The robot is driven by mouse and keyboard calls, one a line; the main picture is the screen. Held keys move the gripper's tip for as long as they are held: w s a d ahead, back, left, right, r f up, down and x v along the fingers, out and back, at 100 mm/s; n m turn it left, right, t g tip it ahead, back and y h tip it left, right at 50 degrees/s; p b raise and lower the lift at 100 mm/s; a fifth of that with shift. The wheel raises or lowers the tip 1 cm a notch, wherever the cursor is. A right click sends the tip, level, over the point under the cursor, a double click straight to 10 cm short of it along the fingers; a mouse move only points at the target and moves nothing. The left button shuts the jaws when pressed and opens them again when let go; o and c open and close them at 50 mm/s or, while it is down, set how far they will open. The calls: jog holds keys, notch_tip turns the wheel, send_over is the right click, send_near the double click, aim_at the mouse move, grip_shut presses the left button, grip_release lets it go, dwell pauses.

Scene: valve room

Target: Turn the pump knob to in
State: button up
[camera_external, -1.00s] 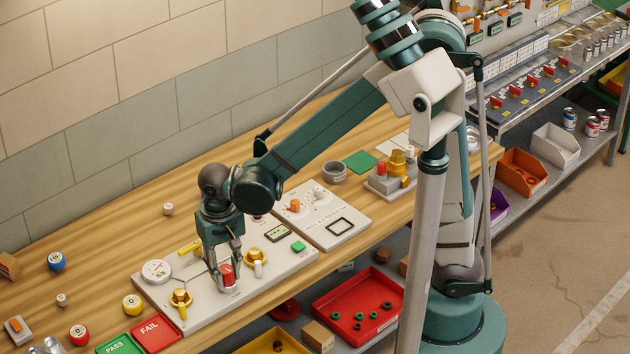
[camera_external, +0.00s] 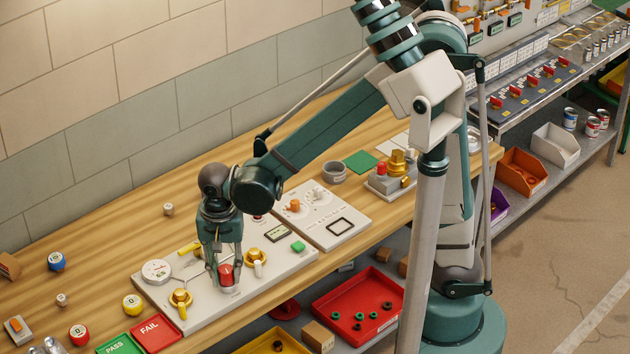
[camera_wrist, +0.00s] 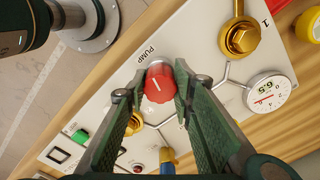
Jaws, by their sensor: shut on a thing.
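The red pump knob (camera_wrist: 159,83) sits on the white panel under the printed word PUMP (camera_wrist: 147,53) in the wrist view. It has a white pointer line on its face. My gripper (camera_wrist: 157,85) has one finger on each side of the knob and is shut on it. In the external view my gripper (camera_external: 227,277) reaches straight down over the panel (camera_external: 205,318), and the red knob (camera_external: 226,274) shows between the fingers. The fingers cover part of the knob's sides. The knob's position labels are too hidden to read.
Yellow valve handles stand close by, one at front left (camera_external: 181,300) and one to the right (camera_external: 256,259). A round gauge (camera_wrist: 268,92) is on the panel. PASS (camera_external: 119,345) and FAIL (camera_external: 155,332) mats lie left of the panel. A red tray (camera_external: 357,306) is below.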

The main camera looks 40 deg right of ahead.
aim_at(226, 269)
jog(key=o, duration=0.9)
jog(key=shift+r, duration=0.15)
notch_tip(226, 269, up, 12)
dwell(0.6)
dwell(0.5)
